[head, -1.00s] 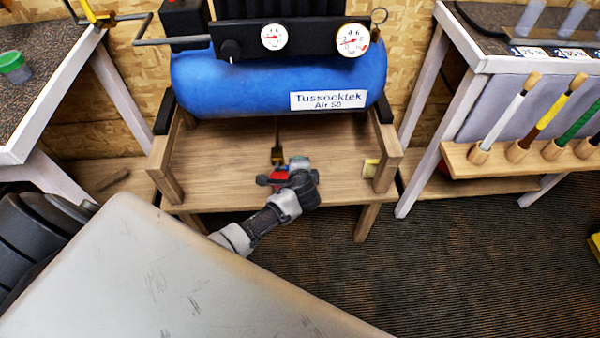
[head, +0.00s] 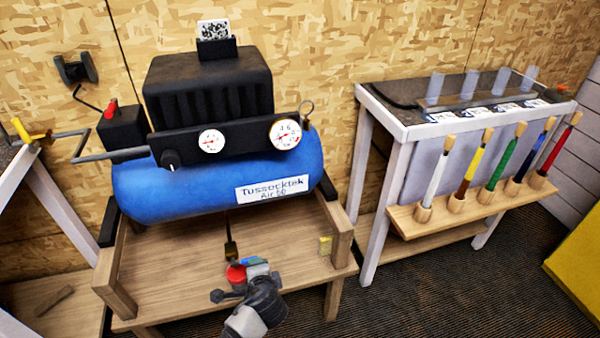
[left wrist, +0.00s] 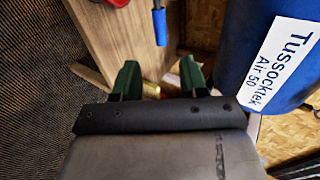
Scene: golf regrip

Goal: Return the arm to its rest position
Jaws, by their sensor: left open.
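My left arm comes in at the bottom of the head view. My left gripper (head: 255,268) is over the wooden stand (head: 175,278), below the blue compressor tank (head: 205,190). Its fingertips are hard to make out there. In the left wrist view my left gripper (left wrist: 157,78) shows two green fingers spread apart with nothing held between them. A blue-ended part (left wrist: 159,24) is beyond the fingers, apart from them. The tank's label (left wrist: 280,65) is at the right. A brass fitting (head: 231,250) hangs under the tank, near the gripper in the head view. My right gripper is not in view.
The compressor carries two gauges (head: 211,141) and a black motor cover (head: 208,90). At the right stands a white-framed bench (head: 383,215) with several clubs in a wooden rack (head: 470,205). A yellow object (head: 578,262) is at the right edge. Dark carpet lies in front.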

